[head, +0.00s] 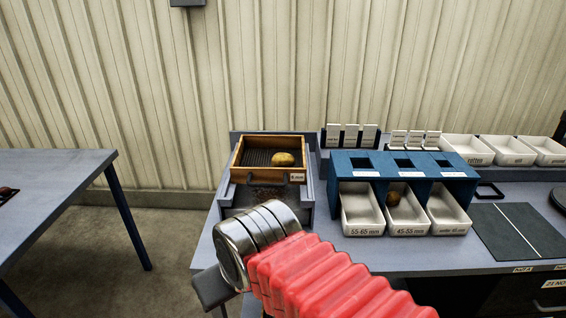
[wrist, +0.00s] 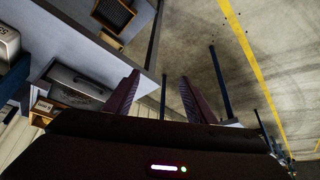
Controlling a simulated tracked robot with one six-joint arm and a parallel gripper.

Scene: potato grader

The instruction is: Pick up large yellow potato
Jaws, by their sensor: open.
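A large yellow potato (head: 283,159) lies on the dark mesh of a wooden-framed tray (head: 240,170) at the back of the bench in the head view. It sits toward the right side of that tray. I cannot make it out in the wrist view. My gripper (wrist: 160,76) shows in the wrist view as two dark fingers held apart with nothing between them. In the head view my red-sleeved arm reaches up from the front, and its metal end is below and in front of the tray, apart from the potato. My fingers cannot be made out there.
A blue sorter (head: 346,169) stands right of the tray, with white bins labelled by size below it; the middle bin (head: 407,213) holds a brown potato (head: 393,197). Small cards and more white bins (head: 467,150) stand behind. Another table (head: 60,180) is at left, with open floor between.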

